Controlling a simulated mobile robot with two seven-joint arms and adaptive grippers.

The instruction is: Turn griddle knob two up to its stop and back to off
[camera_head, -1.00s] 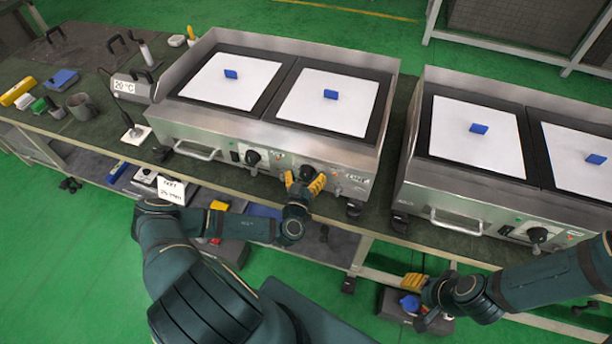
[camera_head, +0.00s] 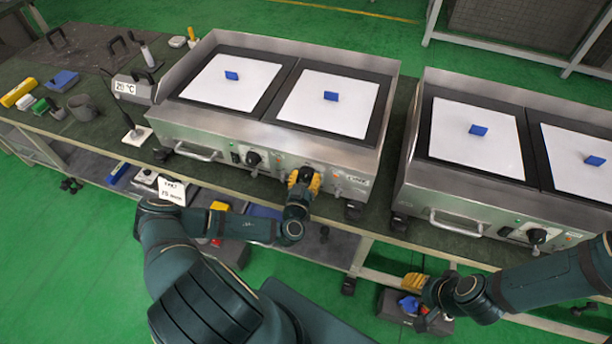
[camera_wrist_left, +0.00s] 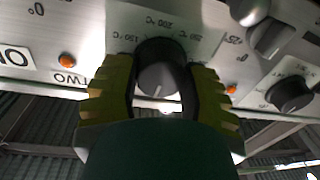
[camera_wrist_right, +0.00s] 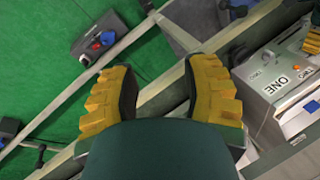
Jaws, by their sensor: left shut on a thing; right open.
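The griddle (camera_head: 190,125) stands on the bench, its steel front facing me. Knob two (camera_wrist_left: 158,80) is a dark round knob with a pale pointer mark, beside a printed TWO label (camera_wrist_left: 68,78) and temperature markings in the left wrist view. My left gripper (camera_head: 304,180) is at this knob on the griddle's front; its yellow-padded fingers are shut on it, one on each side. The fingers hide part of the dial. My right gripper (camera_head: 418,284) is open and empty, low in front of the bench; it also shows in the right wrist view (camera_wrist_right: 162,85).
Knob one (camera_head: 254,158) sits left of my left gripper. A second griddle (camera_head: 410,180) stands to the right, across a narrow gap. A temperature display (camera_head: 124,87) and small tools are at the left. The lower shelf (camera_head: 335,245) holds several items.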

